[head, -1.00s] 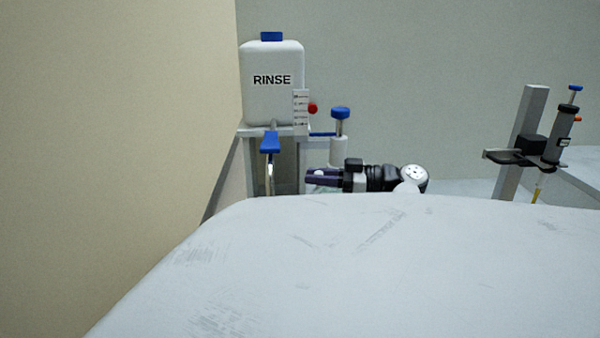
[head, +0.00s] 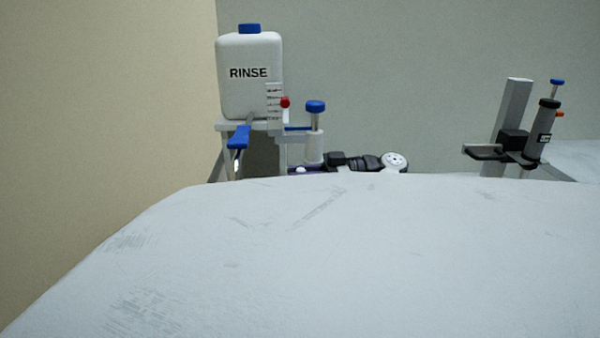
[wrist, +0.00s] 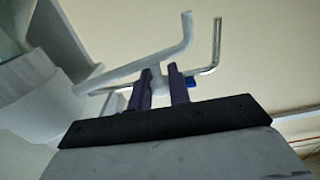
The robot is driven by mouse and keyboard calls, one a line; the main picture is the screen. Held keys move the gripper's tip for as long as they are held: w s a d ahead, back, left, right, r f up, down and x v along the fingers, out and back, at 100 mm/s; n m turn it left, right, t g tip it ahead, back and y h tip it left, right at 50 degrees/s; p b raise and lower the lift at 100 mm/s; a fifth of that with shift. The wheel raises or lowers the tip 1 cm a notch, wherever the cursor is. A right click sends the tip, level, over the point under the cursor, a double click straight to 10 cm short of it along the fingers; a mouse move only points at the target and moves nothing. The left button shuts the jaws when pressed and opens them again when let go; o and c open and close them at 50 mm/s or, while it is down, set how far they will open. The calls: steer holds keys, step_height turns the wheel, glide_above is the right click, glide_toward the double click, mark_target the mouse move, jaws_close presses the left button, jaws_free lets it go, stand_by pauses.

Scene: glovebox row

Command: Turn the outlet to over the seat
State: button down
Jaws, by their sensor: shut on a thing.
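In the head view, a white RINSE bottle (head: 249,92) with a blue cap stands on a grey stand, with a blue tap lever (head: 239,136) below it. A blue-topped white post (head: 314,146) stands to its right. My gripper (head: 301,170) is low beside this post, its purple fingers mostly hidden. In the wrist view, my gripper (wrist: 160,85) is shut on a pale stub joined to a pale bent tube (wrist: 140,64), which looks like the outlet. A thinner shiny bent tube (wrist: 216,45) rises behind it. I cannot make out the seat in either view.
A grey post (head: 505,125) with a black clamp holds a dark syringe-like tool (head: 541,130) at the right. A beige wall (head: 100,110) closes off the left side. A large pale surface across the front of the head view hides everything lower down.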

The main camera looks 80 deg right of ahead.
stand_by(0.4)
steer(key=c, duration=1.3)
jaws_free()
steer(key=shift+c, duration=0.2)
